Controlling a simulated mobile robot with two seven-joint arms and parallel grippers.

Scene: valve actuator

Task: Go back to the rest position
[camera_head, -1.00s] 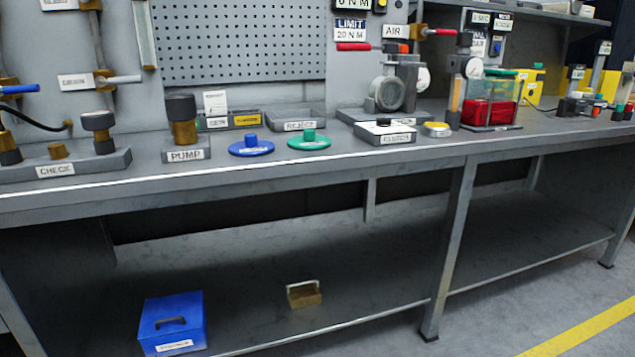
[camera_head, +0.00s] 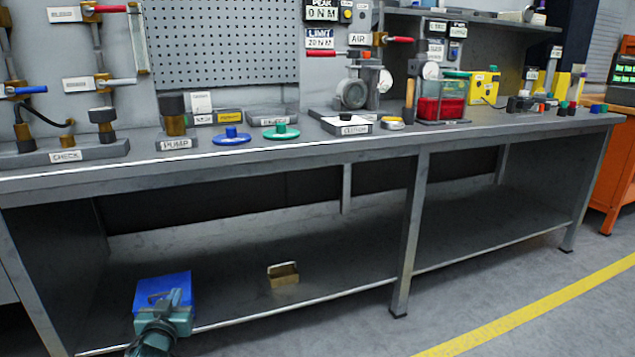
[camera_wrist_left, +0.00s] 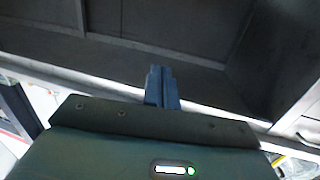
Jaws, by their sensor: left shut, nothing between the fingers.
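My left gripper (camera_head: 168,306) is at the bottom left of the head view, in front of the blue box on the lower shelf and overlapping it in the picture. In the left wrist view its two fingers (camera_wrist_left: 161,75) are together with nothing between them, against the bench's lower shelf and edge. Whether it touches the blue box cannot be told. My right gripper is in neither view.
The long grey workbench (camera_head: 330,160) carries a blue disc (camera_head: 231,137), a green disc (camera_head: 281,132) and a red-filled tank (camera_head: 442,108). A blue box (camera_head: 150,288) and a small brass-coloured box (camera_head: 283,274) are on its lower shelf. An orange cabinet (camera_head: 604,165) stands at right. The floor in front is clear.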

